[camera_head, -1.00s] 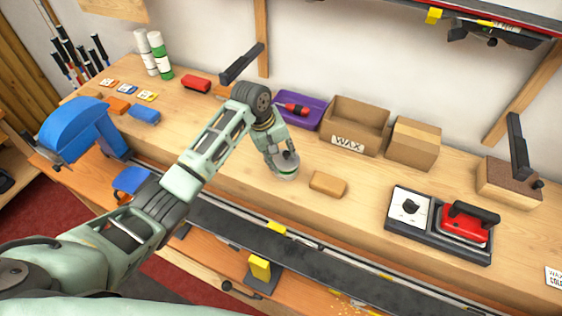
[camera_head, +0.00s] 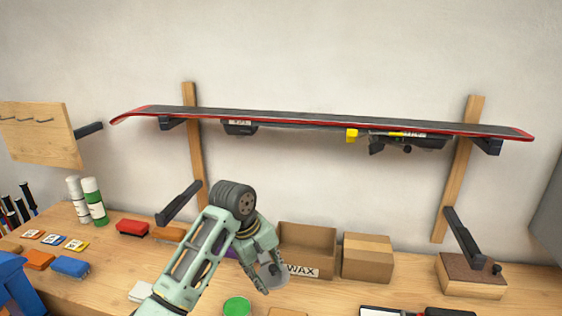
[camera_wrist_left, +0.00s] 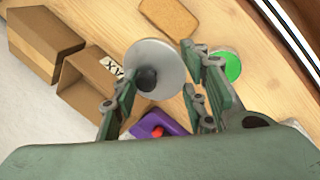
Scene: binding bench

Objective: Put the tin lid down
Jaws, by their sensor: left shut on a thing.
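The tin lid (camera_head: 277,277) is a grey disc held by my left gripper (camera_head: 264,272), tilted above the bench in front of the wax box. In the left wrist view the lid (camera_wrist_left: 160,58) shows a dark knob between the fingers of my left gripper (camera_wrist_left: 158,97), which is shut on it. The open tin (camera_head: 237,307) with green contents stands on the bench at the bottom of the head view, apart from the lid. It also shows in the left wrist view (camera_wrist_left: 229,66), right of the fingers. My right gripper is out of view.
An open cardboard box marked WAX (camera_head: 308,240) and a closed box (camera_head: 368,257) stand behind. A purple tray (camera_wrist_left: 157,125) with a red-handled tool and a tan block (camera_wrist_left: 169,16) lie nearby. A snowboard or ski (camera_head: 320,121) hangs on wall brackets above.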

